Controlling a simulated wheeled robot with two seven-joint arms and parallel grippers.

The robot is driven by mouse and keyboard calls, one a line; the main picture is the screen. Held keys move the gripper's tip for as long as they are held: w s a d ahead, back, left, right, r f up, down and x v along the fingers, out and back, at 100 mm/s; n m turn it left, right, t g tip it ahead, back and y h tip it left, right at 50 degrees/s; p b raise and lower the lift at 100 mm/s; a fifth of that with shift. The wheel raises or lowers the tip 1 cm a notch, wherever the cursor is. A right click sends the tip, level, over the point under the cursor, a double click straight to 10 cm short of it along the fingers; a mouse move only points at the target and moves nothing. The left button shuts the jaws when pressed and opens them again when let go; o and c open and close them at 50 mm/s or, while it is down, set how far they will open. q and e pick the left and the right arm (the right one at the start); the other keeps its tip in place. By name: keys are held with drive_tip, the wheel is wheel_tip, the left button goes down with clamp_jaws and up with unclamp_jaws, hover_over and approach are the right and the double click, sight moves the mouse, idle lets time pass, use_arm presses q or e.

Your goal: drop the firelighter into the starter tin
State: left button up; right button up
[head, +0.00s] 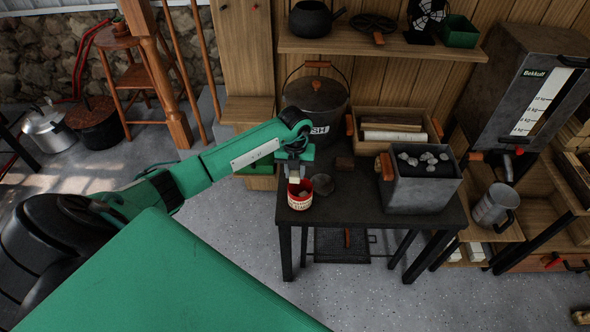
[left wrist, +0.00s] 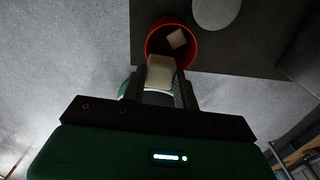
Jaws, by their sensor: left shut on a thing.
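The starter tin (head: 299,203), red with a pale label, stands on the dark table near its left front corner. In the left wrist view the red tin (left wrist: 194,57) is open, and a small pale block (left wrist: 177,38) lies inside. My left gripper (head: 294,180) points down over the tin. It is shut on a pale firelighter (left wrist: 160,72), which is held at the tin's mouth and overlaps the near rim in the wrist view. I cannot tell how far above or inside the rim it is. My right gripper is not in view.
A round grey disc (head: 322,184) lies right of the tin, with a small brown block (head: 344,163) behind it. A grey metal bin (head: 421,192) with pale lumps stands on the right. A lidded black bucket (head: 316,100) and a wooden crate (head: 372,146) stand at the back.

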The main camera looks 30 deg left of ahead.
sight(295, 174)
use_arm(q)
drive_tip(key=o, duration=1)
drive_tip(key=shift+r, duration=0.1)
wheel_tip(295, 174, up, 14)
drive_tip(key=b, duration=0.1)
drive_tip(key=shift+b, duration=0.4)
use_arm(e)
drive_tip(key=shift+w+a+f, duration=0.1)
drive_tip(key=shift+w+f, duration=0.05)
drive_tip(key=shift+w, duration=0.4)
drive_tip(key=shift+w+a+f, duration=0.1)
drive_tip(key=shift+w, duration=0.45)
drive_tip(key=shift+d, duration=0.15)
